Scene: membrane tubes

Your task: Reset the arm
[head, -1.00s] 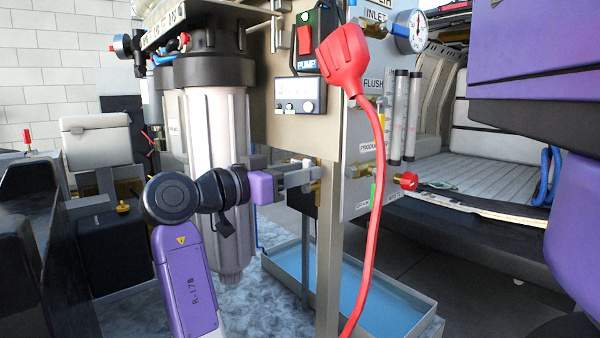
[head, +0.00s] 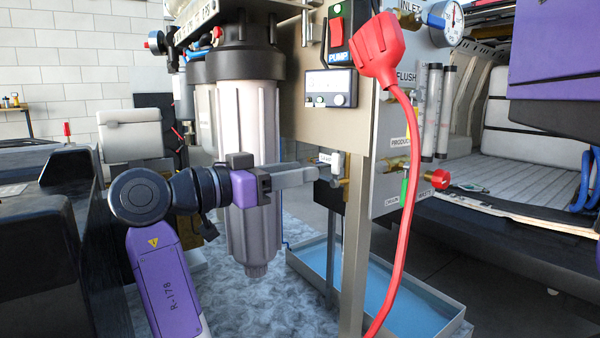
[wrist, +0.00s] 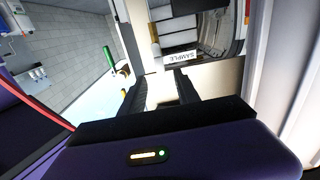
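My arm reaches in from the lower left in the head view, in front of the white filter housing (head: 251,130). My gripper (head: 312,174) points right, toward a small brass valve fitting and a white tag (head: 333,160) by the panel's post. In the wrist view my gripper (wrist: 165,82) shows two dark fingers with a gap between them and nothing held there. A white SAMPLE tag (wrist: 183,57) shows just beyond the fingertips. In the head view I cannot tell whether the fingertips touch the fitting.
A red plug (head: 375,50) and its red cable (head: 405,200) hang before the panel on the right. A blue-bottomed tray (head: 390,285) lies below. A pressure gauge (head: 452,17), clear tubes (head: 438,110) and a red-handled valve (head: 437,179) are on the panel's right side.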

